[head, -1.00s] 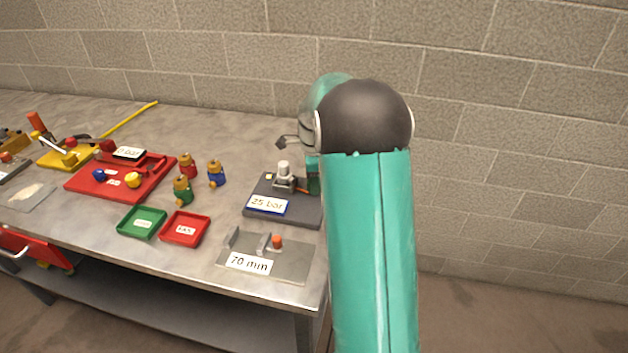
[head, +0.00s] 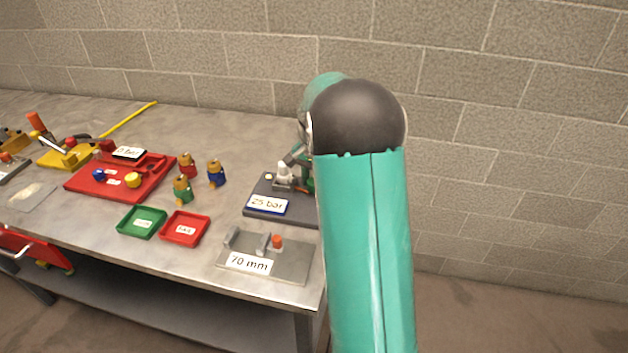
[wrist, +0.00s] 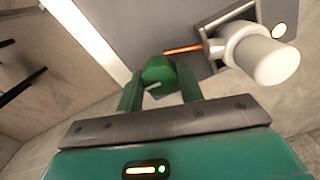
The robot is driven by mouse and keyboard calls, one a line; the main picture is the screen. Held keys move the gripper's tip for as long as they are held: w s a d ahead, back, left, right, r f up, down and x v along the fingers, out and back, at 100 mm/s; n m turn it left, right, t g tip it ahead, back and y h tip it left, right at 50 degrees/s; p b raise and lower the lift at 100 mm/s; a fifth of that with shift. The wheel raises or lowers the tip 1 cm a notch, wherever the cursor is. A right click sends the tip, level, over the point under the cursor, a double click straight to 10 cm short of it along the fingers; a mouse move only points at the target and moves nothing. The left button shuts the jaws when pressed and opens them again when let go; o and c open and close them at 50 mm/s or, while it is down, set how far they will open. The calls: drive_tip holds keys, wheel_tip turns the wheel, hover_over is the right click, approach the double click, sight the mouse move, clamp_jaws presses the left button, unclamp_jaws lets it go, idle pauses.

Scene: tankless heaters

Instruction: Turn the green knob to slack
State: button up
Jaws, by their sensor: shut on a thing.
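The green knob (wrist: 158,70) is in the wrist view, between the two green fingers of my gripper (wrist: 160,86). My gripper is shut on it. A short pale mark shows on the knob's near side. The knob belongs to the dark grey station labelled "25 bar" (head: 262,212) at the table's right end in the head view. There my arm covers the station's right side, and only a small green part shows beside it. A white cylindrical fitting (wrist: 268,58) stands right of the knob in the wrist view and also shows in the head view (head: 283,170).
A thin orange bar (wrist: 183,48) lies between knob and fitting. A grey plate labelled "70 mm" (head: 290,262) lies in front of the station. Green (head: 142,223) and red (head: 185,229) trays and several coloured valves stand to the left. A block wall rises behind the table.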

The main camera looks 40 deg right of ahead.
drive_tip(key=n, duration=0.4)
drive_tip(key=shift+n, duration=0.3)
drive_tip(key=n, duration=0.4)
drive_tip(key=shift+n, duration=0.3)
drive_tip(key=n, duration=0.4)
drive_tip(key=shift+d+n, duration=0.1)
drive_tip(key=shift+n, duration=2.3)
drive_tip(key=o, duration=1)
drive_tip(key=shift+r, duration=0.15)
wheel_tip(320, 180, up, 14)
drive_tip(key=shift+f, duration=0.2)
